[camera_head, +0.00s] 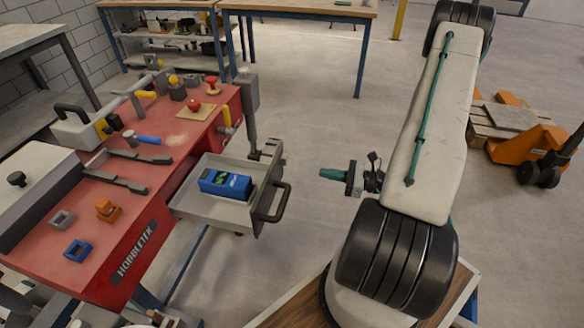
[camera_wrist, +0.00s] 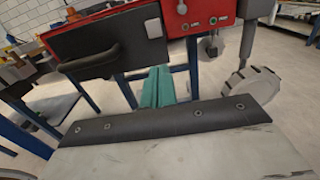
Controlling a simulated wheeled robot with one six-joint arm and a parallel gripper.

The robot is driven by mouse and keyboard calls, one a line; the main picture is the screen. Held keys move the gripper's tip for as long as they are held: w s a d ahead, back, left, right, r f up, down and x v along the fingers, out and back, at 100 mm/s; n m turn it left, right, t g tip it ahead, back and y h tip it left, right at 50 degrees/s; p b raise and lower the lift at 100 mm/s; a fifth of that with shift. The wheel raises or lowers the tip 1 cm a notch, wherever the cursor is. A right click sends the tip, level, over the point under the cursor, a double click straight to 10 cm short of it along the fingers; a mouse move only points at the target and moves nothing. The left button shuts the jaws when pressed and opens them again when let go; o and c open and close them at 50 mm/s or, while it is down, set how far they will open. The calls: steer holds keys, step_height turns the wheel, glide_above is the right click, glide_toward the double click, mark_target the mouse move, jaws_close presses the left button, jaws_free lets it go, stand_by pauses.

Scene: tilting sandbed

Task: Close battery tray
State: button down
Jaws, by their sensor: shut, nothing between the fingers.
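The battery tray (camera_head: 215,211) is a grey open drawer pulled out from the right side of the red bench. A blue battery (camera_head: 225,183) with a small green display lies in it. The tray's black handle (camera_head: 276,203) is on its right end; in the wrist view the handle (camera_wrist: 88,62) shows at the upper left, on the dark front panel (camera_wrist: 120,45). My gripper (camera_head: 325,173) has teal fingers, shut and empty, pointing left in the head view. It is to the right of the handle, apart from it. The fingers (camera_wrist: 158,88) also show in the wrist view.
The red bench (camera_head: 125,215) carries tools, small blocks and a grey lidded box (camera_head: 30,195). A grey post (camera_head: 249,105) stands behind the tray. An orange pallet jack (camera_head: 525,142) stands at the far right. Open floor (camera_head: 310,120) lies between tray and arm.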

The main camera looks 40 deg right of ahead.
steer(key=x, duration=1.1)
steer(key=shift+a, duration=0.15)
steer(key=shift+w, duration=0.2)
